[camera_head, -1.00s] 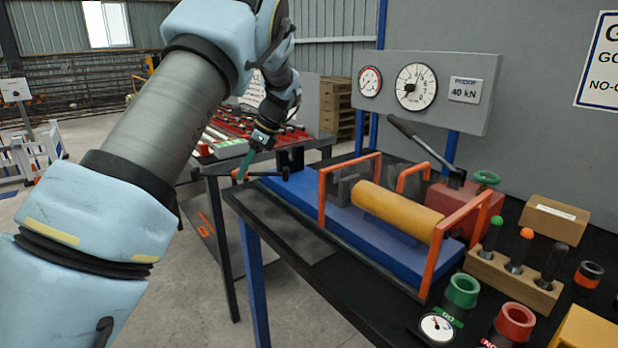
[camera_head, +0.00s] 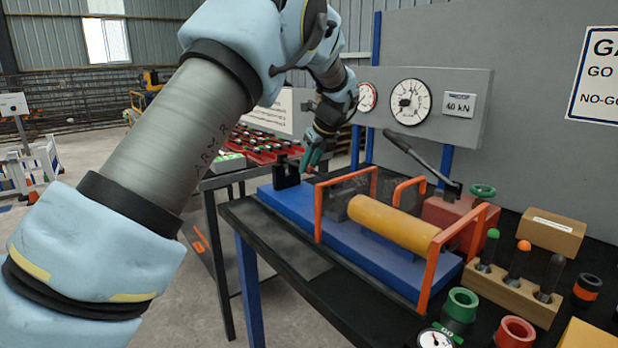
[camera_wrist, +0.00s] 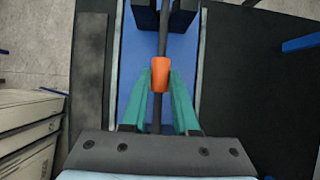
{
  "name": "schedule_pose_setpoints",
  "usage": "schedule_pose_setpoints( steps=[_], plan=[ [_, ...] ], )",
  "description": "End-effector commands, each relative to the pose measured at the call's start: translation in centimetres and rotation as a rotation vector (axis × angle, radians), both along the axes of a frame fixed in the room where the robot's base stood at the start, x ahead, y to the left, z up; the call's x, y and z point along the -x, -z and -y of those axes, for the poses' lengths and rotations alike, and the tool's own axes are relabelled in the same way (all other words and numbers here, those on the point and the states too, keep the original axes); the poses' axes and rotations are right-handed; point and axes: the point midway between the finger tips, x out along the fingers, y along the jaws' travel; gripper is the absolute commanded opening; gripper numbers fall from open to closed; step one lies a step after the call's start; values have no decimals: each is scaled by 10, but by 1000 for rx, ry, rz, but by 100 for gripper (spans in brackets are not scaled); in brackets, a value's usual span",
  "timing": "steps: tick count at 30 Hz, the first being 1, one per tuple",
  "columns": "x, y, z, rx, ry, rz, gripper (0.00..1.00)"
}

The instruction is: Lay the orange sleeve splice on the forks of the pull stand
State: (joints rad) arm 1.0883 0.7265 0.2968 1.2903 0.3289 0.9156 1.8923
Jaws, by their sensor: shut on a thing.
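The orange sleeve splice (camera_wrist: 160,75) is between the teal fingers of my gripper (camera_wrist: 160,85) in the wrist view. A dark bar runs lengthwise out of both ends of the sleeve. My gripper (camera_head: 314,163) is shut on it and hangs over the far end of the blue bed of the pull stand (camera_head: 296,206). A black fork (camera_head: 286,172) stands upright at that end, just left of my gripper in the head view. Black fork parts (camera_wrist: 180,14) also show under the bar in the wrist view. I cannot tell whether the bar touches them.
The stand carries orange guard frames (camera_head: 320,210), a yellow cylinder (camera_head: 392,222) and a red pump (camera_head: 448,212) with a lever. A block of plugs (camera_head: 512,285) and ring gauges (camera_head: 461,303) sit at the front right. A rack of red bars (camera_head: 262,145) is behind.

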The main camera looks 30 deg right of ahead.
Motion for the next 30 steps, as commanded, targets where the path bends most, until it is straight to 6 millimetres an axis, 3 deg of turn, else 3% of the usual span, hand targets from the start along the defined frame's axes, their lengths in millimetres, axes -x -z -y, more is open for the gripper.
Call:
schedule_pose_setpoints(
  steps=[10,19,20,27,30],
  plan=[
    [0,35,0,1,-2,1,0],
    [0,38,0,2,-2,1,0],
    [0,40,-1,1,-2,0,29],
    [0,39,0,1,-2,0,56],
    [0,39,0,1,-2,0,58]
  ],
)
